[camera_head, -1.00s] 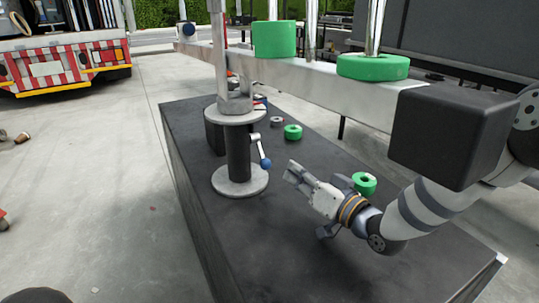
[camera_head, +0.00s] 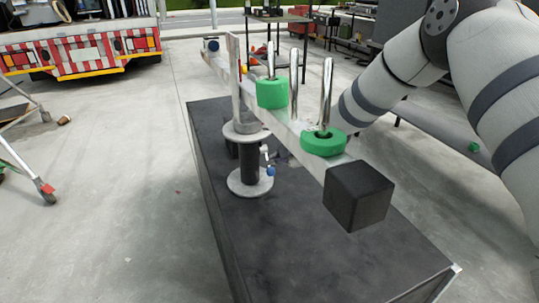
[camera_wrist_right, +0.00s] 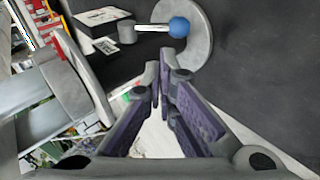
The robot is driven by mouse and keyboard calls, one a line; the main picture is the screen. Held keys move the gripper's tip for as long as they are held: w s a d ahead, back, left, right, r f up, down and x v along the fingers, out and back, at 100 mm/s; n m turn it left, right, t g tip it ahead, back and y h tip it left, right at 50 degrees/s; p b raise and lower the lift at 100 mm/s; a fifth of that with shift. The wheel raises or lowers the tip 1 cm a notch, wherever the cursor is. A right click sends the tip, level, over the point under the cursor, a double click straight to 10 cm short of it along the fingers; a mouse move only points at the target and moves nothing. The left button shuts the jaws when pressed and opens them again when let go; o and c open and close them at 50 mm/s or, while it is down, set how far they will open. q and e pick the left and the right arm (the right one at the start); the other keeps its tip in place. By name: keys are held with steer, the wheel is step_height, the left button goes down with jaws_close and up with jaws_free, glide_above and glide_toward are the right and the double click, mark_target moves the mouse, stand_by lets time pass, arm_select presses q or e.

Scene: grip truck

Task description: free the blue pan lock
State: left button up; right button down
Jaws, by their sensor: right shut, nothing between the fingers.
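The blue pan lock is a short pale lever with a blue knob (camera_head: 270,171) on the dark column (camera_head: 248,160) under the beam. In the right wrist view the blue knob (camera_wrist_right: 179,27) and its lever show in front of the round grey base plate (camera_wrist_right: 200,45). My right gripper (camera_wrist_right: 158,80) is shut and empty, its fingertips pointing at the lever and apart from the knob in the picture. In the head view my right arm passes behind the beam, which hides most of the gripper. My left gripper is not in view.
A long metal beam (camera_head: 308,140) on the column carries upright rods, green rings (camera_head: 323,142) and a black block (camera_head: 357,195) at its near end. The dark platform (camera_head: 290,235) below is clear in front. A red-and-white striped truck (camera_head: 85,52) stands at back left.

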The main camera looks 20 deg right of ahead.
steer(key=b+x, duration=0.1)
steer(key=x, duration=0.5)
steer(key=shift+w+f+b, duration=0.1)
steer(key=shift+f+b, duration=0.2)
steer(key=shift+f, duration=0.1)
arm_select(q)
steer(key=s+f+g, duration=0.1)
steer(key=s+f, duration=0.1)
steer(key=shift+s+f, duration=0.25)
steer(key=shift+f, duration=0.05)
arm_select(e)
steer(key=shift+w+r, duration=0.1)
